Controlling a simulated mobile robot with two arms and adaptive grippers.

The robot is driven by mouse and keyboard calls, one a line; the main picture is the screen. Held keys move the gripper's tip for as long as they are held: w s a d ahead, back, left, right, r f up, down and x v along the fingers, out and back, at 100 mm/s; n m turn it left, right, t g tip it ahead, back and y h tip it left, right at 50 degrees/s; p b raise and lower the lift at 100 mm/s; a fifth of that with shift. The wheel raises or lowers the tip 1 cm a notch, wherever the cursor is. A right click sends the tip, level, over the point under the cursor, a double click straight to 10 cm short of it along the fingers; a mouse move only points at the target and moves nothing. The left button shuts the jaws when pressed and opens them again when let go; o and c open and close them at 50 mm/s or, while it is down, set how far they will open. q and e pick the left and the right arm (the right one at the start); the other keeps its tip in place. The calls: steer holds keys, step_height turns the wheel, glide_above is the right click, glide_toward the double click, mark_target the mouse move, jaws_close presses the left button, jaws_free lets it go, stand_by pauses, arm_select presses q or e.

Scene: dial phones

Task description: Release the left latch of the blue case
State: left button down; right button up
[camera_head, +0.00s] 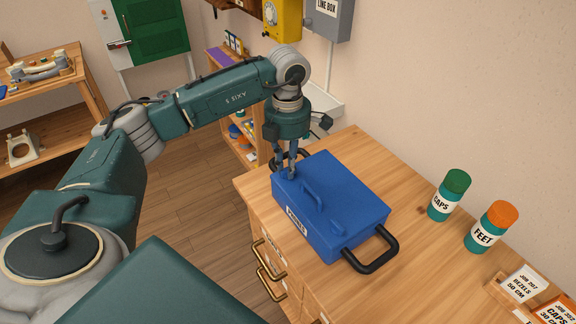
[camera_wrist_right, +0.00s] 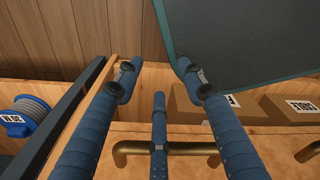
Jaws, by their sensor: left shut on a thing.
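The blue case (camera_head: 345,205) lies closed on the wooden worktop, with a handle (camera_head: 325,208) on its lid and a black carrying handle (camera_head: 378,255) at its near right end. My left gripper (camera_head: 286,172) points down at the case's left end, its fingers shut on a small part there. The fingers hide the left latch, so its position cannot be seen. My right gripper (camera_wrist_right: 159,90) is open and empty in the right wrist view, in front of the drawers.
Two jars, green-lidded CAPS (camera_head: 449,195) and orange-lidded FEET (camera_head: 491,228), stand right of the case. Brass drawer handles (camera_head: 262,262) stick out below the worktop. The wood between case and jars is clear.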

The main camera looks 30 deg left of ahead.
arm_select(q)
steer(key=shift+n, duration=0.9)
steer(key=c, duration=1.7)
jaws_free()
steer(key=shift+o, duration=0.2)
step_height(320, 180, up, 12)
steer(key=shift+s, duration=0.1)
